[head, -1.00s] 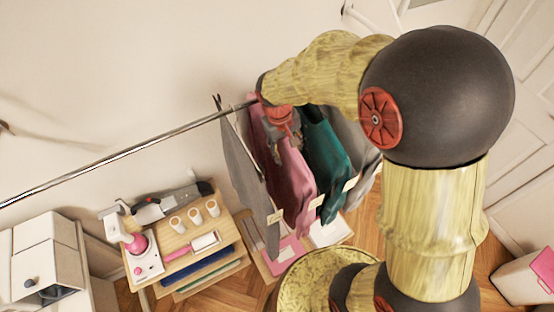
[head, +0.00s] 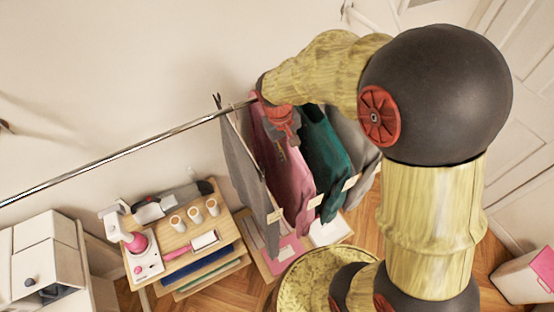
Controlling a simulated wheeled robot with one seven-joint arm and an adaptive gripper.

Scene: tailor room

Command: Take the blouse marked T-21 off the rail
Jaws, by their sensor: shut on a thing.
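Several garments hang close together at the right end of the rail (head: 140,147): a grey one (head: 243,165), a pink blouse (head: 297,188), a dark green one (head: 325,150) and another grey one (head: 352,140). Small pale tags hang at their lower edges, including one on the pink blouse (head: 315,201); the writing is too small to read, so I cannot tell which is T-21. My gripper (head: 283,152) points down at the top of the pink blouse and is shut on it, just below the rail. My wrist hides the blouse's hanger and the exact grip.
A wooden shelf unit (head: 178,240) with cones of thread, a lint roller and a pink-and-white device stands left of the garments. A white cabinet (head: 40,245) is further left. A pink-and-white bin (head: 525,275) stands at the right. The neighbouring garments hang close on both sides.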

